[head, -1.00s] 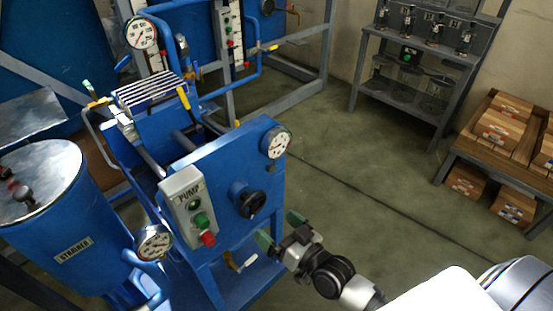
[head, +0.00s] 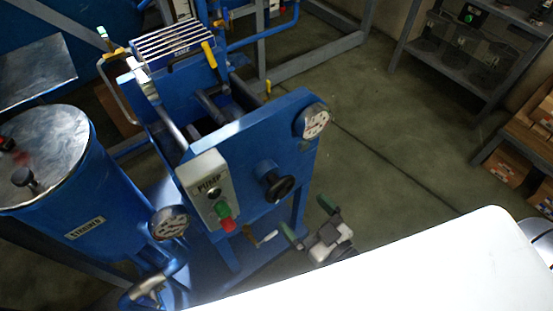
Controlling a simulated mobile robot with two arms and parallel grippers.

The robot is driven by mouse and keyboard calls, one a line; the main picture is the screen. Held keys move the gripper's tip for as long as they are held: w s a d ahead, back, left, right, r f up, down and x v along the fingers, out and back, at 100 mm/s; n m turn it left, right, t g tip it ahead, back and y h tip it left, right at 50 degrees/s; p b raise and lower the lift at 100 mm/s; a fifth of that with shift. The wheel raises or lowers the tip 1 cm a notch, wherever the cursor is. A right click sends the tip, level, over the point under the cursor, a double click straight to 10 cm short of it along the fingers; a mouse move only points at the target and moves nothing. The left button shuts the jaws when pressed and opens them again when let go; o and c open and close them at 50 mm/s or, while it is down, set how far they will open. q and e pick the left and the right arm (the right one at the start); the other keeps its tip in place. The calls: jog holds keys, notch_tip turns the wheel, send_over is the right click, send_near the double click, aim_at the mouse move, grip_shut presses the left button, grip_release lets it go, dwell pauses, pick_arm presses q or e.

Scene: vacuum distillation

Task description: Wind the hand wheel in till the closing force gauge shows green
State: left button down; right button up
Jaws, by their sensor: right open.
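The black hand wheel (head: 278,187) sits on the front of the blue press frame (head: 255,150). A round white gauge (head: 313,121) is at the frame's upper right corner; its needle and any green zone are too blurred to read. My right gripper (head: 309,220) is open and empty, with green fingertips, to the lower right of the wheel and apart from it. My left gripper is not in view.
A grey pump box (head: 207,190) with green and red buttons is left of the wheel. A blue strainer tank (head: 60,200) and another gauge (head: 168,222) stand at left. Shelving (head: 470,60) and boxes (head: 508,165) are at right. The floor (head: 400,150) between is clear.

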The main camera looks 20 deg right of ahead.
aim_at(283, 192)
jog(key=x, duration=0.4)
jog(key=shift+w+a+r, duration=0.25)
jog(key=shift+a, duration=0.15)
jog(key=x, duration=0.3)
jog(key=shift+f, duration=0.15)
jog(key=shift+x, duration=0.85)
jog(key=shift+w, duration=0.25)
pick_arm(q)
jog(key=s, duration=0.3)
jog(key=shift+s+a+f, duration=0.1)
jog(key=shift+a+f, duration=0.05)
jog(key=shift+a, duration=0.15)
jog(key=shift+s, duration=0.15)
